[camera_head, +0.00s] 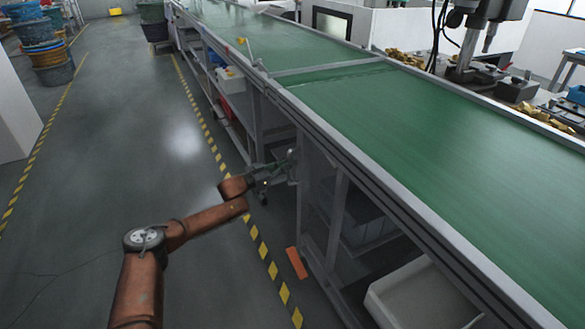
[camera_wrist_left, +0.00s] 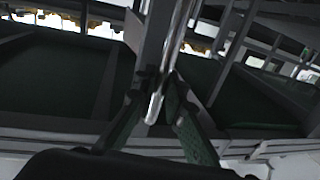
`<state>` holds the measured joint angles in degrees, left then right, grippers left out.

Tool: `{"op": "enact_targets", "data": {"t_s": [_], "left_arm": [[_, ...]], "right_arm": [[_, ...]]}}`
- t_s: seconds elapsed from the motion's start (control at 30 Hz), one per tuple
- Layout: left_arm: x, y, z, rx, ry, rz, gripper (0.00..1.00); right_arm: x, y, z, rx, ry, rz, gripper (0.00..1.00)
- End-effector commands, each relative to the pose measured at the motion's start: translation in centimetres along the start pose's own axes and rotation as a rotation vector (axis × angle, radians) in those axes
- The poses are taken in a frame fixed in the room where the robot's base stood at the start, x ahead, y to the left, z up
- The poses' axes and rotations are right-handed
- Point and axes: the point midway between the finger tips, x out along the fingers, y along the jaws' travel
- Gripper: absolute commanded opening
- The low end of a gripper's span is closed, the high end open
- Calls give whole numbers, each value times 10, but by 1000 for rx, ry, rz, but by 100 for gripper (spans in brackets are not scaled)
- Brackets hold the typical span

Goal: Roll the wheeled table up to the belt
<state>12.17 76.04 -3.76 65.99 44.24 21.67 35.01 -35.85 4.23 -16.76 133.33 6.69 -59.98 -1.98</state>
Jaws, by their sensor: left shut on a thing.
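The belt (camera_head: 390,120) is a long green surface with grey metal edges, running from the far back to the lower right in the head view. My left gripper (camera_head: 291,163) is low beside the frame under the belt's left edge. In the left wrist view, my left gripper (camera_wrist_left: 158,92) is shut on a shiny upright metal bar (camera_wrist_left: 172,48) that passes between its green-padded fingers. I cannot tell whether this bar belongs to the wheeled table; no separate wheeled table can be made out clearly. My right gripper is not in view.
A machine (camera_head: 492,35) stands at the upper right. Stacked tubs (camera_head: 45,50) are at the upper left.

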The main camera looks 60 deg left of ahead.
Motion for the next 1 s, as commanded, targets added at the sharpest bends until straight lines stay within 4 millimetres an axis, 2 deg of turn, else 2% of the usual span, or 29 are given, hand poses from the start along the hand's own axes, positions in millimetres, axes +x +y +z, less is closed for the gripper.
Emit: {"op": "enact_targets", "data": {"t_s": [0.47, 0.5, 0.73, 1.0], "left_arm": [[1, -2, 1, 0, -1, 1, 0], [1, -2, 1, 0, -1, 1, 11], [1, -1, 1, 0, -1, 1, 27], [1, -1, 1, 0, -1, 2, 28]], "right_arm": [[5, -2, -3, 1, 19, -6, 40], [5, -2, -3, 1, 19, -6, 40], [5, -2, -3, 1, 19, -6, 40], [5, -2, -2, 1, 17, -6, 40]]}}
